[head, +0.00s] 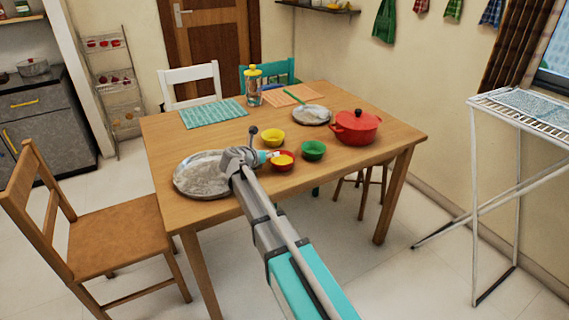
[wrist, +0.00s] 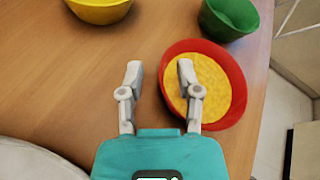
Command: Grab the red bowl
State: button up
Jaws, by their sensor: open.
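The red bowl (head: 283,165) stands on the table with yellow food in it, near the table's front edge. In the wrist view the red bowl (wrist: 236,76) lies at the right of centre. My gripper (wrist: 158,76) is open, its two fingers apart. The right finger overlaps the bowl's left rim in the picture, and the left finger is over bare table. I cannot tell whether a finger touches the bowl. In the head view my gripper (head: 270,156) is just left of the bowl.
A green bowl (head: 313,150) and a yellow bowl (head: 273,137) stand close behind the red one. A large metal plate (head: 190,178) lies to the left. A red pot (head: 356,128) stands at the right. Bare wooden table (head: 240,205) shows at the front edge.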

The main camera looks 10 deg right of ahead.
grip_shut()
jog(key=shift+r, duration=0.25)
dwell(0.4)
notch_tip(320, 180, up, 2)
jog(key=p, duration=0.2)
jog(key=shift+p, duration=0.3)
jog(key=s+d+r+p, duration=0.6)
jog(key=s+r+p, duration=0.4)
jog(key=s, duration=0.2)
jog(key=shift+s+d+r, duration=0.2)
jog(key=shift+d+r, duration=0.1)
